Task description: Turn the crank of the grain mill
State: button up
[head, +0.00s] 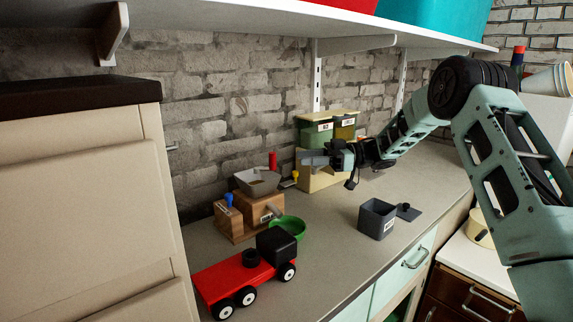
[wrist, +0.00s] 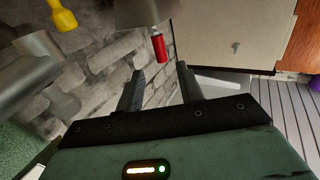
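The grain mill (head: 263,207) is a wooden box with a grey hopper (head: 257,181) on the counter by the brick wall. A red upright handle (head: 272,160) shows just behind the hopper, and it also shows in the wrist view (wrist: 159,48) beyond my fingers. I cannot make out the crank arm below it. My gripper (head: 308,160) is to the right of the red handle, in the air and apart from it. In the wrist view its two fingers (wrist: 160,90) are spread with nothing between them.
A yellow knob (head: 295,176) and a blue knob (head: 228,201) are beside the mill. A green bowl (head: 290,227) and a red toy truck (head: 240,277) stand in front. A grey bin (head: 377,220) is to the right. Green and tan boxes (head: 318,132) stand behind my gripper; a shelf (head: 300,22) hangs above.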

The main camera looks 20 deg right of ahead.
jog(key=b+v, duration=0.1)
jog(key=v, duration=0.6)
jog(key=shift+d, duration=0.35)
